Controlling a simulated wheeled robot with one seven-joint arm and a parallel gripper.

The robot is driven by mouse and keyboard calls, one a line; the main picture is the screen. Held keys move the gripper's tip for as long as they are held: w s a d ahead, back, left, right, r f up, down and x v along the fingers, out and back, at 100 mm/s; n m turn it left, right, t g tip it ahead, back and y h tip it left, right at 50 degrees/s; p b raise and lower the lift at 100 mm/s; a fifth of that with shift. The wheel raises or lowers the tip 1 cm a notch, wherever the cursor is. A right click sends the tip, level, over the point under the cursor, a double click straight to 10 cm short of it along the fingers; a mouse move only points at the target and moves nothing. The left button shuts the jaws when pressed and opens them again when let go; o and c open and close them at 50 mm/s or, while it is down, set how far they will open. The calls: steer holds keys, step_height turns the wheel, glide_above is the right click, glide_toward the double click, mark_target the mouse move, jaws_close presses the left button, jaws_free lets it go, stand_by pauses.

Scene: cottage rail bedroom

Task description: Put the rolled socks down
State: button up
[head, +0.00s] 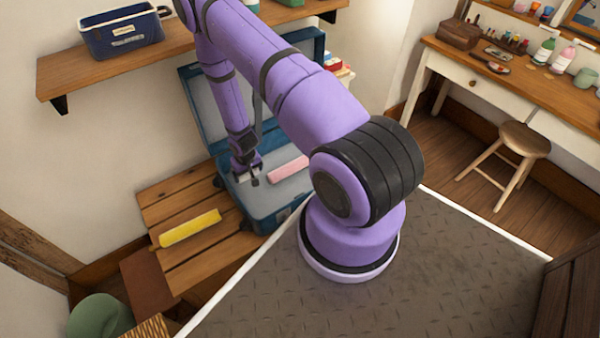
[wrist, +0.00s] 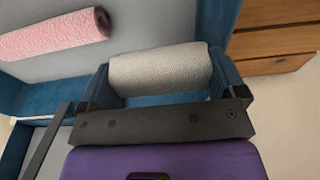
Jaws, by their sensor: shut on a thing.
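A light grey, knit-textured roll, the rolled socks (wrist: 160,69), sits crosswise between the two fingers of my gripper (head: 248,177). The fingers are shut on its two ends in the wrist view. In the head view my gripper is over the left part of an open blue suitcase (head: 282,217), and the socks are hard to make out there. A pink roll (head: 289,169) lies in the suitcase to the right of my gripper; it also shows at upper left in the wrist view (wrist: 52,35). I cannot tell whether the held socks touch the suitcase floor.
The suitcase stands on a slatted wooden bench (head: 190,270), its lid raised at the back. A yellow roll (head: 190,228) lies on the bench to the left. A wall shelf (head: 75,75) with a blue bin (head: 122,36) is above. Grey suitcase floor lies bare around the pink roll.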

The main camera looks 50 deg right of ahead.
mark_target(253, 194)
steer(key=shift+s+d+f, duration=0.2)
steer(key=shift+d+f, duration=0.1)
steer(key=shift+f, duration=5.4)
steer(key=shift+f, duration=0.15)
